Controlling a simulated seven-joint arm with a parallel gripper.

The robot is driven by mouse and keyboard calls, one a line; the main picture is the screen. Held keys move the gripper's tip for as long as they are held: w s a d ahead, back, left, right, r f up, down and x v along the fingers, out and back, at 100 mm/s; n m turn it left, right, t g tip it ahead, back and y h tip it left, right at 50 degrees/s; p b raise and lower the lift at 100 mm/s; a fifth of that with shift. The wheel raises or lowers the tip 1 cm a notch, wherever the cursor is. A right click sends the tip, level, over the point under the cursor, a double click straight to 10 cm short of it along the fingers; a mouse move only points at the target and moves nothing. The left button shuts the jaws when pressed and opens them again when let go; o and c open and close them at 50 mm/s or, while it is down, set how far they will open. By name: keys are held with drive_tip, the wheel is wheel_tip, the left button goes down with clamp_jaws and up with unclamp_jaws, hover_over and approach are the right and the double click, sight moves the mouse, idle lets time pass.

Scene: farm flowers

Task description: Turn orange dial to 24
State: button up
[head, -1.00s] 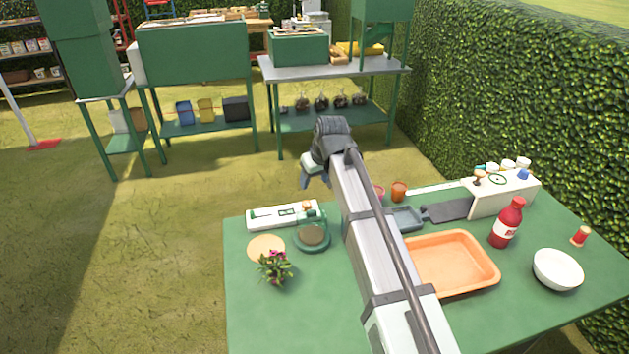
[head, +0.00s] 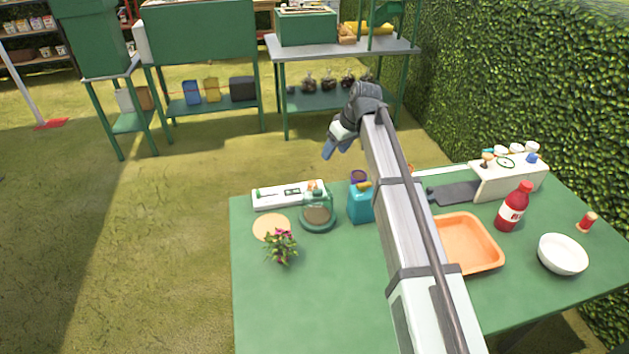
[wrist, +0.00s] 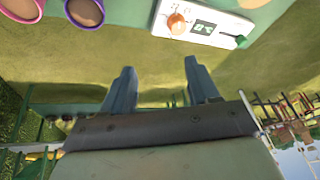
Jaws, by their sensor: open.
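A white control panel (head: 268,198) lies at the back left edge of the green table. It carries an orange dial (head: 312,187) at its right end, a small display and a green slider. The glass jar partly overlaps the dial end in the head view. In the wrist view the panel (wrist: 224,40) is at the top, with the orange dial (wrist: 176,23) beside the display (wrist: 202,28); its digits are too blurred to read surely. My gripper (head: 338,142) is open and empty, raised past the table's back edge. Its fingers (wrist: 160,82) point toward the panel side, apart from the dial.
A glass jar (head: 317,215), a blue carton (head: 360,205) and a pink-flowered plant (head: 281,246) stand near the panel. An orange tray (head: 470,243), red bottle (head: 513,206) and white bowl (head: 562,254) are to the right. A hedge (head: 520,80) borders the right.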

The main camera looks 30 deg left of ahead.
sight(313, 183)
drive_tip(key=s+a+f+n, duration=0.1)
drive_tip(key=f+n, duration=0.1)
drive_tip(key=f, duration=0.2)
drive_tip(key=s+a+f+n+g, duration=0.1)
drive_tip(key=a+f+n, duration=0.1)
drive_tip(key=f, duration=0.2)
drive_tip(key=s+a+f+n, duration=0.1)
drive_tip(key=a+f+n, duration=0.1)
drive_tip(key=f, duration=0.2)
drive_tip(key=shift+s+a+f+g, duration=0.1)
drive_tip(key=shift+a+f+g, duration=0.15)
drive_tip(key=shift+f+g, duration=0.05)
idle(0.3)
drive_tip(key=shift+c, duration=0.4)
drive_tip(key=c, duration=0.9)
